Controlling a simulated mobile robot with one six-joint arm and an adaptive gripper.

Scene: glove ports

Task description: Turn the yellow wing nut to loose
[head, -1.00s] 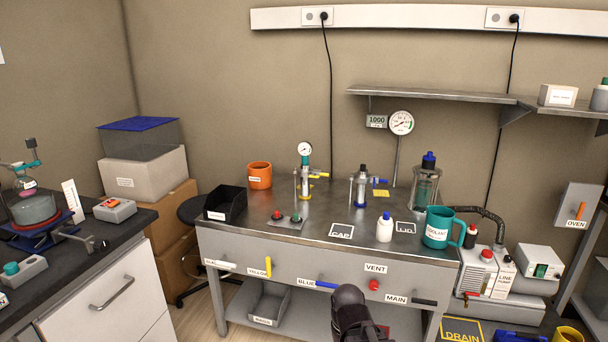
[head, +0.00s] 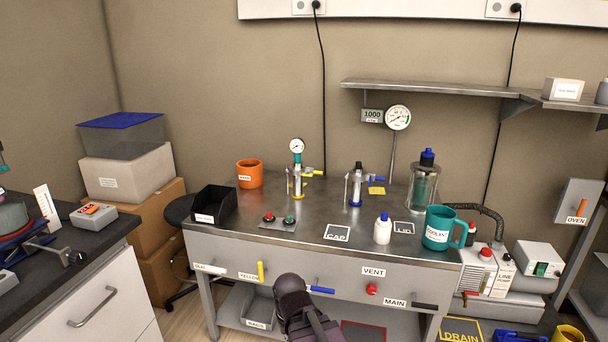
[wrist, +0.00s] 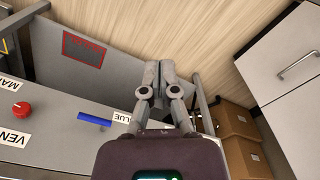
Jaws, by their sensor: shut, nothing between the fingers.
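A yellow piece (head: 313,172) sticks out to the right from the left clamp stand on the metal bench, below a small round gauge. It looks like the wing nut, but it is too small to tell its turn angle. A yellow lever (head: 261,271) stands upright on the bench front beside a label reading YELLOW. My gripper (wrist: 160,70) is shut and empty in the wrist view, over the floor beside the bench front. It touches neither yellow part. In the head view my dark arm rises in front of the bench, and its fingertips cannot be made out.
A blue lever (head: 320,290) lies level on the bench front, close to my arm. A red VENT knob (head: 372,289) and a dark MAIN lever (head: 430,307) are to the right. A second stand (head: 356,185), a white bottle (head: 383,229) and a teal mug (head: 443,228) stand on the bench.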

